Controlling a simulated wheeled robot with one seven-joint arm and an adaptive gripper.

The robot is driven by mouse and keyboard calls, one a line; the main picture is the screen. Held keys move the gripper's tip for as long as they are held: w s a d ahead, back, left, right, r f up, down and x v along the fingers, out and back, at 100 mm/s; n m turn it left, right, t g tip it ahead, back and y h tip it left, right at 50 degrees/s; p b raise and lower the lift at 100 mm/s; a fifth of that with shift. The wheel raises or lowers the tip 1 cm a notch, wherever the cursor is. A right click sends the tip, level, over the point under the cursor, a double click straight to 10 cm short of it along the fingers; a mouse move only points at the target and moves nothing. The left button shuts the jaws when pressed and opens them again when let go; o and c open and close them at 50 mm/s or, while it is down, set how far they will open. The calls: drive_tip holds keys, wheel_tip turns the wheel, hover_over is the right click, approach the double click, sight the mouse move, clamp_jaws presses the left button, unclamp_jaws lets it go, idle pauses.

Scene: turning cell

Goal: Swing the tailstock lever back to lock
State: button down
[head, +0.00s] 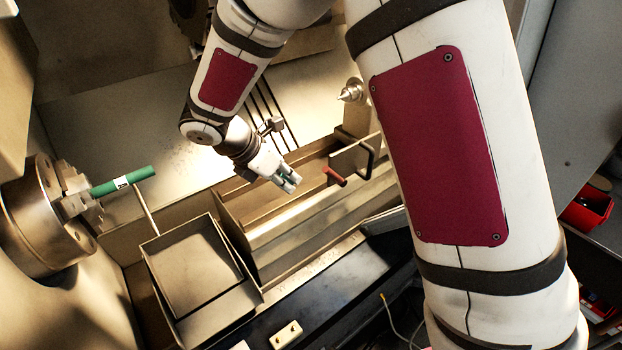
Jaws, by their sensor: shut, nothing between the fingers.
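A short lever with a red grip (335,176) sticks out low beside the tailstock, just right of the lathe's middle. I take it to be the tailstock lever. The tailstock's pointed centre (352,91) shows above it, and much of the tailstock is hidden behind my arm. My gripper (290,184) is shut and empty. It appears a short way left of the red grip, with a visible gap between them; how they differ in depth is hard to tell.
A chuck (45,215) at the left holds a green bar (123,181) with a rod beside it. A dark bent handle (370,155) is right of the red grip. A square tray (192,265) stands in front. A red bin (587,208) is at the far right.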

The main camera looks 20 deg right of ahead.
sight(333, 175)
drive_tip(key=w+d+f+t+h+p, duration=0.1)
drive_tip(key=w+d+f, duration=0.3)
drive_tip(key=d+f, duration=0.1)
drive_tip(key=shift+w+d+n+t+p, duration=0.25)
drive_tip(key=shift+d+n+t+p, duration=0.05)
drive_tip(key=shift+d, duration=0.55)
drive_tip(key=shift+d+r, duration=0.1)
drive_tip(key=shift+r, duration=0.1)
drive_tip(key=shift+w+d+r+y, duration=0.1)
drive_tip(key=shift+r+y, duration=0.15)
drive_tip(key=shift+y, duration=0.05)
